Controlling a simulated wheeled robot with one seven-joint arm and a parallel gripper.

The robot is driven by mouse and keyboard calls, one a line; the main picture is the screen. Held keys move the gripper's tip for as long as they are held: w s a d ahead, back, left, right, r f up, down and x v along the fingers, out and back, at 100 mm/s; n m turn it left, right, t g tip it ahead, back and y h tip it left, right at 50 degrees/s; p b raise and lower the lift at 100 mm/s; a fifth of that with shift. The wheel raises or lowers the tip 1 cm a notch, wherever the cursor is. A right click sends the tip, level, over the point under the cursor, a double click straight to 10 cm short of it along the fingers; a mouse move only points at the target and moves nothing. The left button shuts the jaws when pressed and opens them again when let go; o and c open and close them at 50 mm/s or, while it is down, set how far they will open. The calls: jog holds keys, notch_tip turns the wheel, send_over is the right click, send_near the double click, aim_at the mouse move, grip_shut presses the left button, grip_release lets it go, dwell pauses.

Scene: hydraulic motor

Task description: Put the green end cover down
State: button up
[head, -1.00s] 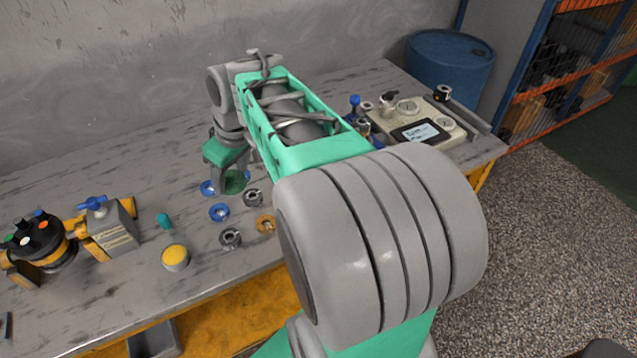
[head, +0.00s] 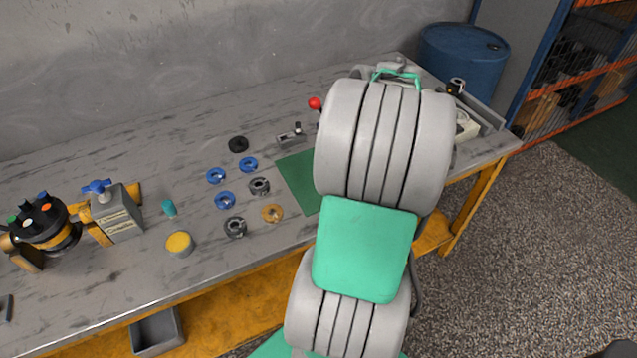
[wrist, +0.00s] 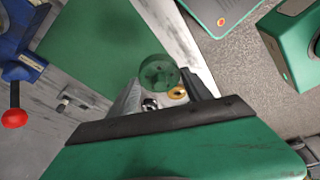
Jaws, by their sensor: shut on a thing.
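The green end cover (wrist: 158,66) is a round, dark green piece in the wrist view. My gripper (wrist: 163,80) is shut on it, with a grey finger on either side. The cover is held in the air; its height above the bench cannot be judged. A flat green mat (head: 294,178) lies on the bench and also fills the upper left of the wrist view (wrist: 95,45). In the head view my own arm hides the gripper, the cover and the mat's right part.
Several blue, grey and black rings and a gold ring (head: 272,213) lie left of the mat on the workbench (head: 130,285). A small grey clamp (head: 290,136) and a red knob (head: 315,103) are behind it. A yellow-topped cup (head: 179,243) stands near the front edge.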

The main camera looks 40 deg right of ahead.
jog(key=w+f, duration=0.3)
jog(key=f, duration=0.2)
jog(key=shift+w+a, duration=0.1)
jog(key=shift+w, duration=0.3)
notch_tip(320, 180, down, 3)
jog(key=shift+w+r+p, duration=0.1)
jog(key=shift+p, duration=0.3)
jog(key=shift+f, duration=0.4)
jog(key=o, duration=1.7)
jog(key=shift+o, duration=0.2)
